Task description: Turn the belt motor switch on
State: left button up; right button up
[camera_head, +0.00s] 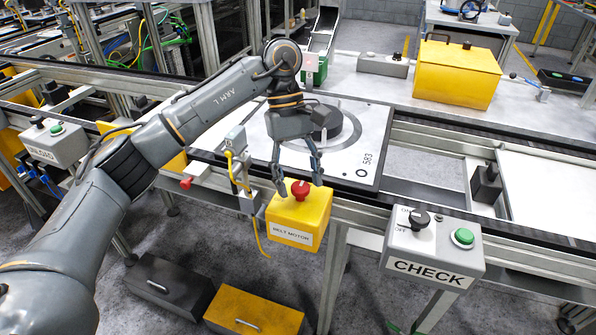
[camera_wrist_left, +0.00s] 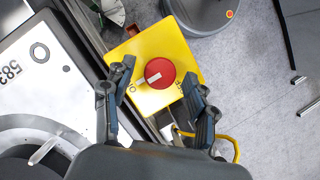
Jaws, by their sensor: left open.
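The belt motor switch is a red round knob (camera_head: 300,190) on top of a yellow box (camera_head: 291,238) whose label reads as a motor label. In the left wrist view the red knob (camera_wrist_left: 159,73) has a pale bar across it and sits on the yellow box (camera_wrist_left: 122,55). My left gripper (camera_head: 298,188) is open, with its fingers pointing down at the box, one on each side of the knob. In the left wrist view the left gripper (camera_wrist_left: 158,88) has its fingertips apart around the knob; contact cannot be told. My right gripper is not in view.
A grey CHECK box (camera_head: 431,254) with a black knob and green button stands to the right. A white pallet (camera_head: 352,178) marked 583 lies on the conveyor behind the gripper. A yellow cable (camera_head: 258,232) hangs left of the box. Drawers stand on the floor below.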

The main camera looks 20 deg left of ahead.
pick_arm(q)
jog(key=v, duration=1.2)
jog(key=shift+s+f, duration=0.1)
jog(key=shift+f, duration=0.05)
